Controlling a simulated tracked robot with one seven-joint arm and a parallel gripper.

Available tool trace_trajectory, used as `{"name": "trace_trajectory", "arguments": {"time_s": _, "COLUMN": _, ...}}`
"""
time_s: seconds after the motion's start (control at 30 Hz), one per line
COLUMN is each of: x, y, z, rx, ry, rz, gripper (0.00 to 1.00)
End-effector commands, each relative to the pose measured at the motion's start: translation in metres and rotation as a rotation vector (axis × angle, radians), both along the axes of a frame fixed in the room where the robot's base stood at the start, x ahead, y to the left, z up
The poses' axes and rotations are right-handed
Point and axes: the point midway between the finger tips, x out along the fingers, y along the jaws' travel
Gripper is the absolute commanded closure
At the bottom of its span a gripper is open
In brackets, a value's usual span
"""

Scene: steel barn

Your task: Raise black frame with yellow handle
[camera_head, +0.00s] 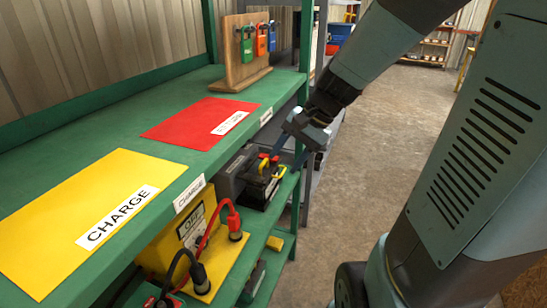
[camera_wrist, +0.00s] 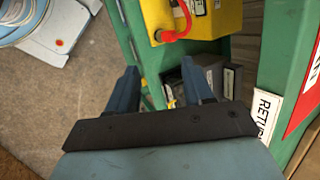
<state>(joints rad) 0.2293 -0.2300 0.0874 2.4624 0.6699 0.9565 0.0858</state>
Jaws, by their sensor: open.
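The black frame with the yellow handle (camera_head: 257,191) sits on the lower green shelf in the head view, near its far end. Its yellow handle (camera_head: 265,166) is on top, partly behind the gripper fingers. In the wrist view only a small yellow piece, probably the handle (camera_wrist: 171,103), shows between the fingers; the rest is hidden by the gripper body. My gripper (camera_head: 286,155) is open and empty, at the shelf's outer edge, close to the handle. Its two blue fingers also show apart in the wrist view (camera_wrist: 160,75). I cannot tell whether they touch anything.
A grey box (camera_head: 235,172) stands beside the frame. A yellow battery charger (camera_head: 187,229) with red and black leads stands nearer on the lower shelf. The upper shelf (camera_head: 120,135) overhangs them, with yellow and red mats and a padlock board (camera_head: 242,68). The floor (camera_head: 360,150) on the right is clear.

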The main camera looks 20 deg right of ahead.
Motion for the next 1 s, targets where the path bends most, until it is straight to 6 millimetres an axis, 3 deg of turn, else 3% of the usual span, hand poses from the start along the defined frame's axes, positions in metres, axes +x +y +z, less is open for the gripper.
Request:
{"name": "trace_trajectory", "arguments": {"time_s": 0.5, "x": 0.073, "y": -0.004, "z": -0.063, "rx": 0.4, "ry": 0.276, "rz": -0.416, "gripper": 0.49}}
{"name": "trace_trajectory", "arguments": {"time_s": 1.0, "x": 0.14, "y": -0.044, "z": -0.138, "rx": 0.766, "ry": 0.497, "rz": -0.877, "gripper": 0.49}}
